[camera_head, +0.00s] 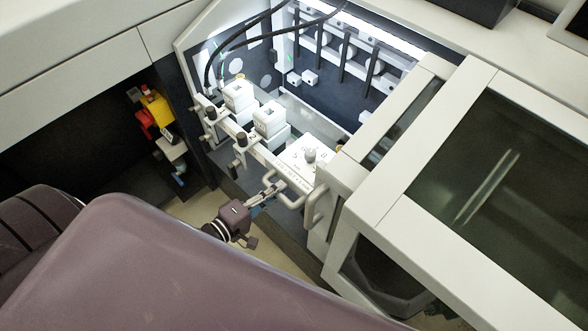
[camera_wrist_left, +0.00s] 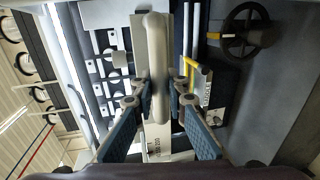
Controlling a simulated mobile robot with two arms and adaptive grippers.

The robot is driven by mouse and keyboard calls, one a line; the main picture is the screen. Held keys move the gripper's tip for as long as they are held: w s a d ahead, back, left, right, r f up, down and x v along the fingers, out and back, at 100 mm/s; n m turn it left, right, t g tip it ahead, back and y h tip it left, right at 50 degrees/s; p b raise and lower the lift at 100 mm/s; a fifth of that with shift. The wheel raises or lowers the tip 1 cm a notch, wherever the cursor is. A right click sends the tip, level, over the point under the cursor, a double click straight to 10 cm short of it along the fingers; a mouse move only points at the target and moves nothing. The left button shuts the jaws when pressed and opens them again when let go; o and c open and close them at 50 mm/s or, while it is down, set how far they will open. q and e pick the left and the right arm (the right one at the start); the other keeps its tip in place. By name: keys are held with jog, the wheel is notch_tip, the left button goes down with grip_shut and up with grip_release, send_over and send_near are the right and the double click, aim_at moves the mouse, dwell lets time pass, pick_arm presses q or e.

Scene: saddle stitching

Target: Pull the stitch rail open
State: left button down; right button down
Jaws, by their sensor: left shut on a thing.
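The stitch rail (camera_head: 257,150) is a long pale bar with black knobs along the front of the lit machine bay, carrying white block-shaped heads. A light grey loop handle (camera_head: 292,190) sits at its near right end. My left gripper (camera_head: 270,192) is at this handle, with its fingers shut on it. In the left wrist view the handle (camera_wrist_left: 157,45) runs upright between the two blue-padded fingers of the left gripper (camera_wrist_left: 160,92). The exact finger contact is small and partly hidden in the head view. My right gripper is in neither view.
A second grey handle (camera_head: 314,207) on the large cover frame (camera_head: 345,190) stands close right of my left gripper. Black cables (camera_head: 235,40) arch above the rail. A yellow and red part (camera_head: 152,112) is at left. The left wrist view shows a black handwheel (camera_wrist_left: 246,32).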

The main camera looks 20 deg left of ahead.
pick_arm(q)
jog(key=f+v, duration=0.1)
jog(key=v, duration=0.5)
jog(key=shift+s+f+p, duration=0.2)
jog(key=shift+f+p, duration=0.05)
jog(key=shift+p, duration=0.2)
jog(key=shift+a, duration=0.1)
jog(key=c, duration=1.9)
grip_release()
jog(key=v, duration=1.2)
